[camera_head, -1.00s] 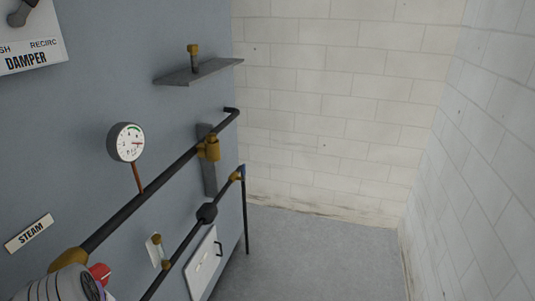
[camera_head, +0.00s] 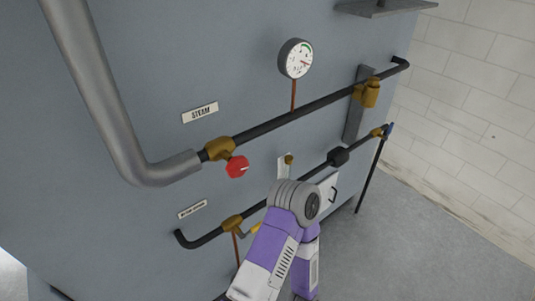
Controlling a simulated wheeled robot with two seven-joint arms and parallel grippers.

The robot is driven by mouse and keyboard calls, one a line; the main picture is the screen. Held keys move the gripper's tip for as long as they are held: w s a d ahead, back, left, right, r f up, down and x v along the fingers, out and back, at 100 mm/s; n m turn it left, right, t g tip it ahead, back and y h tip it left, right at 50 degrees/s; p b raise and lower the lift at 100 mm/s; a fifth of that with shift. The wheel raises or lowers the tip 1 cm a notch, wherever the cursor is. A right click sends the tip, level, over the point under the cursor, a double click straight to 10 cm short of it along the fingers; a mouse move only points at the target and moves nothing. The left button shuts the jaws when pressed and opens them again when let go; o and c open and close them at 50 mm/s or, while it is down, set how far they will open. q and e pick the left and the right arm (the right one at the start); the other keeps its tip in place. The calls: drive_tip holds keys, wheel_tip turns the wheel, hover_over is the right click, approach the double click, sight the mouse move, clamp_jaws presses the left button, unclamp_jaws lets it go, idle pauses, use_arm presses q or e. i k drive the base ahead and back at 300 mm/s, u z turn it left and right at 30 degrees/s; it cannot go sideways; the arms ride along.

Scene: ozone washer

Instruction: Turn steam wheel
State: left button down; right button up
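The red steam wheel (camera_head: 237,167) sits on a brass valve (camera_head: 219,149) at the lower left end of the black upper pipe. The "STEAM" label (camera_head: 200,113) is on the grey panel just above it. A purple and white arm of mine with a grey joint rises from the bottom centre, below and right of the wheel and apart from it. No gripper fingers show in the view.
A thick grey pipe (camera_head: 100,90) bends into the valve from the left. A round gauge (camera_head: 296,59) stands above the upper pipe. A lower black pipe (camera_head: 311,174) with brass fittings runs behind my arm. Open floor (camera_head: 420,230) lies at the right.

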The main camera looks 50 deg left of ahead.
sight(236, 166)
drive_tip(key=u, duration=1.5)
drive_tip(key=k, duration=0.35)
drive_tip(key=u, duration=0.35)
drive_tip(key=i, duration=0.45)
